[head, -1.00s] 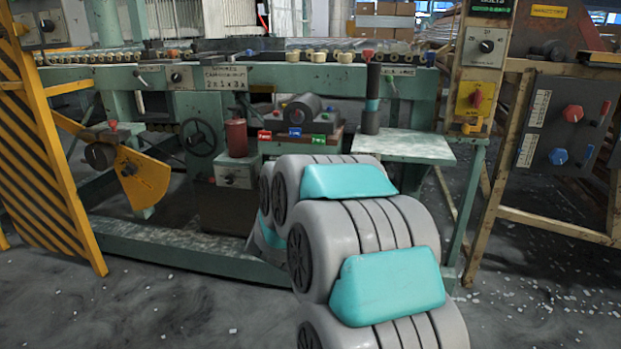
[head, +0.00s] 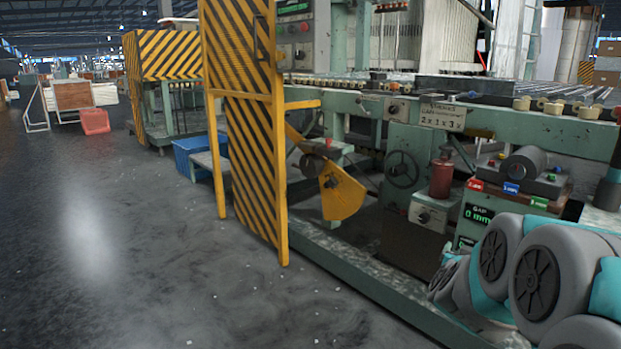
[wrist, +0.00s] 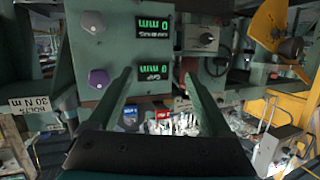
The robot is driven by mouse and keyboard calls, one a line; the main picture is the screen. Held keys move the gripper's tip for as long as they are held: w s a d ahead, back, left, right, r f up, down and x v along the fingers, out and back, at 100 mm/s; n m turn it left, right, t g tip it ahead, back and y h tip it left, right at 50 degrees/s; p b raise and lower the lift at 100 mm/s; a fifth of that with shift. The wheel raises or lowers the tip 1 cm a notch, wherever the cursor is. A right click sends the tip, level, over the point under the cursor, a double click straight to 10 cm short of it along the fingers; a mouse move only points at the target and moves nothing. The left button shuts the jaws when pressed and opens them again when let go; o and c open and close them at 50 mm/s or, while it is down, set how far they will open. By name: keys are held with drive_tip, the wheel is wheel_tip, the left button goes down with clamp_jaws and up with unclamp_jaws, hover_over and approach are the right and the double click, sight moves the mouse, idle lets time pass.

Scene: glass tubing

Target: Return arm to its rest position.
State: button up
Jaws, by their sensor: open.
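My arm (head: 545,275), grey with teal panels, shows bent at the lower right of the head view, in front of the green machine. It is cut off by the picture's edge. My gripper is not visible in the head view. In the wrist view my gripper (wrist: 158,78) has its two fingers spread apart with nothing between them. Beyond the fingers, a green panel (wrist: 105,55) with two displays appears upside down; both displays read 0 mm.
The green machine (head: 405,290) runs along the right. A yellow-and-black striped guard (head: 247,130) stands at its left end, with a yellow plate (head: 340,195) beside it. A blue bin (head: 190,158) stands behind the guard. The grey floor (head: 120,240) at left is clear.

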drive_tip(key=s+a+f+n+g+y+p, duration=0.1)
drive_tip(key=s+a+f+n+g+y, duration=0.2)
drive_tip(key=s+a, duration=0.6)
drive_tip(key=s+a+f+n+g+y+p, duration=0.15)
drive_tip(key=s+a+g+y, duration=0.35)
drive_tip(key=a, duration=0.7)
drive_tip(key=s+a+n+g+p, duration=0.1)
drive_tip(key=s+g, duration=0.2)
drive_tip(key=s, duration=1)
drive_tip(key=s+r+n+g+p, duration=0.1)
drive_tip(key=s+n+g+p, duration=0.1)
drive_tip(key=s, duration=1.2)
drive_tip(key=shift+a+r+g, duration=0.3)
drive_tip(key=shift+a+g, duration=0.05)
drive_tip(key=shift+g, duration=0.45)
drive_tip(key=shift+s, duration=0.1)
